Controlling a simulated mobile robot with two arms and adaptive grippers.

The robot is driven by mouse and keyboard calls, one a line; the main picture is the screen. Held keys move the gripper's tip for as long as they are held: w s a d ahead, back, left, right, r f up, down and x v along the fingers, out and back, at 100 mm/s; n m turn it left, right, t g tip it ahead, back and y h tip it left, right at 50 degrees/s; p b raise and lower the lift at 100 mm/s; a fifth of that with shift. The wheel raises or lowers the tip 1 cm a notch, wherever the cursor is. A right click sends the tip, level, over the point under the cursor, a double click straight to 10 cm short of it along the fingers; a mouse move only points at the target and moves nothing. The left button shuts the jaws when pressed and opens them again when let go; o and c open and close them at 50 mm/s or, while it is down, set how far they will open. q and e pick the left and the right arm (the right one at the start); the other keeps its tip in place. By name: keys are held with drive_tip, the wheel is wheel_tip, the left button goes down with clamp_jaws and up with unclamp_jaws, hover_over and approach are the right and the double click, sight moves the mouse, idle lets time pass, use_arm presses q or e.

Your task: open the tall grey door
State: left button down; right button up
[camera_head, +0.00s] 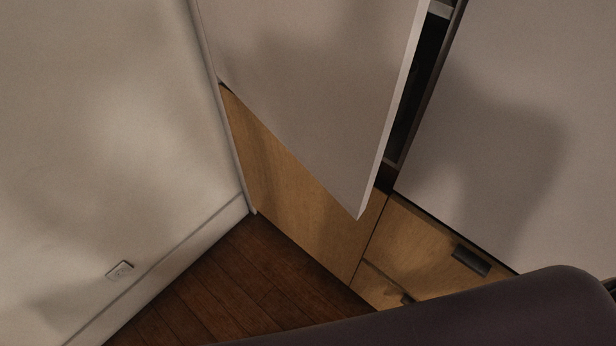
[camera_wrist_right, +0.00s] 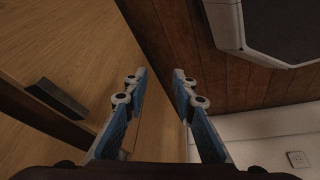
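The tall grey door (camera_head: 310,90) stands ajar in the head view. Its pale free edge (camera_head: 394,110) is swung out from the cabinet, and a dark gap (camera_head: 425,90) shows between it and the grey panel on the right. Its lower corner hangs in front of the wooden fronts below. My right gripper (camera_wrist_right: 157,78) shows in the right wrist view, with its two blue fingers apart and nothing between them. The door cannot be made out in that view. My left gripper is not in view.
A grey panel (camera_head: 510,120) stands right of the gap. Below are wooden fronts (camera_head: 300,200) and a dark drawer handle (camera_head: 471,260); a handle also shows in the wrist view (camera_wrist_right: 57,98). A pale wall (camera_head: 100,130) with a socket (camera_head: 120,270) bounds the left. The wooden floor (camera_head: 230,285) is clear.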

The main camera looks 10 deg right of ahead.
sight(348, 210)
drive_tip(key=w+a+r+n+t+y, duration=0.15)
drive_tip(key=w+r+t, duration=0.45)
drive_tip(key=w+r, duration=1.2)
drive_tip(key=w+a+r+t+y, duration=0.1)
drive_tip(key=a+r+t+y, duration=0.1)
drive_tip(key=r, duration=0.7)
drive_tip(key=w+a+r+t+y+p, duration=0.1)
drive_tip(key=a+r, duration=0.3)
drive_tip(key=r, duration=0.6)
drive_tip(key=w+a+r+n+t+y, duration=0.1)
drive_tip(key=a+r+t+y, duration=0.1)
drive_tip(key=r, duration=0.8)
drive_tip(key=shift+a+r+t+y+p, duration=0.3)
drive_tip(key=shift+a+t+y, duration=0.1)
drive_tip(key=shift+a+y, duration=0.3)
drive_tip(key=shift+w+r, duration=0.15)
drive_tip(key=shift+r, duration=0.05)
drive_tip(key=shift+w+a, duration=0.2)
drive_tip(key=shift+w, duration=0.2)
drive_tip(key=p+x, duration=0.1)
drive_tip(key=x, duration=0.5)
drive_tip(key=shift+w+a+f, duration=0.1)
drive_tip(key=shift+w+a, duration=0.1)
drive_tip(key=shift+w, duration=0.05)
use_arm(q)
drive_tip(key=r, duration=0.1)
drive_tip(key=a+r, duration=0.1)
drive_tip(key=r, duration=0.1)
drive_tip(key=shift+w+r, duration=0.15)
